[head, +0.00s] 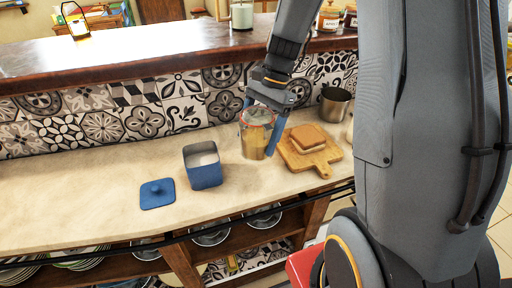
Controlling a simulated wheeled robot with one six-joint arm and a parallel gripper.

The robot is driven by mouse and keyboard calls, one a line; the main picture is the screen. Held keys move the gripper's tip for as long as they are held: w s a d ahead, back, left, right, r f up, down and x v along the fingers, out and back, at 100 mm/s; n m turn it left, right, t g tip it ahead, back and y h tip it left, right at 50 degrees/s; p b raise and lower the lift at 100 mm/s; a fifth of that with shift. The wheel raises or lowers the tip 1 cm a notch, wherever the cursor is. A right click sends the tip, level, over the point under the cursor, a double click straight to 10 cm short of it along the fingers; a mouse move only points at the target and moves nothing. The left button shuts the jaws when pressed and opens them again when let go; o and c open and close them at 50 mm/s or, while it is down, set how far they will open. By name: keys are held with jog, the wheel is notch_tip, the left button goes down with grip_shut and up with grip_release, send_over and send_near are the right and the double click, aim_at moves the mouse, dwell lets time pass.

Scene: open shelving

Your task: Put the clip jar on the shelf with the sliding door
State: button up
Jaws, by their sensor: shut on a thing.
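The clip jar (253,145) is a clear glass jar with a reddish ring at its lid and yellowish contents. It is upright at the counter, left of the cutting board. My gripper (262,124) reaches down from above, its blue fingers on either side of the jar's upper part, shut on it. I cannot tell whether the jar's base touches the counter. No sliding door can be made out in this view; my arm hides much of the right side.
A wooden board (326,169) with a sandwich lies close right of the jar, a metal pot (334,104) behind it. An open blue canister (204,173) and its blue lid (157,194) are left. Open shelves below hold plates and bowls (211,235). The counter's left is clear.

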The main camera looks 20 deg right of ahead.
jog(key=shift+w+r+b, duration=0.1)
jog(key=shift+r+b, duration=0.2)
jog(key=shift+b, duration=0.05)
jog(key=shift+w+f+b, duration=0.3)
jog(key=shift+f+b, duration=0.65)
jog(key=shift+b, duration=0.05)
jog(key=shift+s+r, duration=0.1)
